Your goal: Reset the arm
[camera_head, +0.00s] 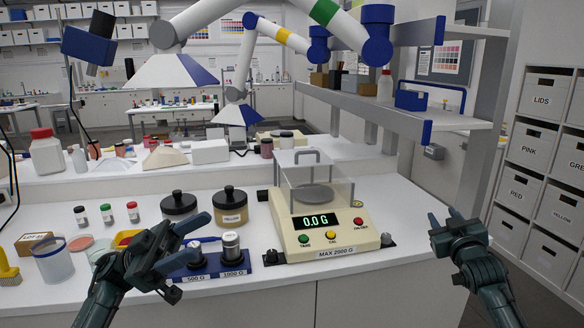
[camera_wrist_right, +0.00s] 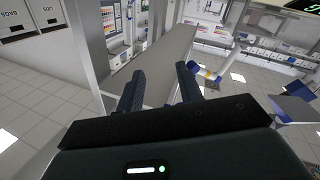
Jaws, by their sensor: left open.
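My left gripper (camera_head: 188,232) is open at the front of the bench, above and in front of the weight block (camera_head: 238,257). It partly hides that block, and I see nothing held in it. My right gripper (camera_head: 442,216) is open and empty to the right of the scale (camera_head: 330,238), apart from it. In the right wrist view its two fingers (camera_wrist_right: 160,80) stand apart with nothing between them. Two black-lidded pigment jars stand behind the left gripper: one dark jar (camera_head: 179,207) and one labelled YELLOW (camera_head: 230,216).
The scale reads 0.0 G, under a clear cover. Metal weights (camera_head: 231,244) sit in the blue block. A shelf post (camera_head: 470,150) rises behind my right gripper.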

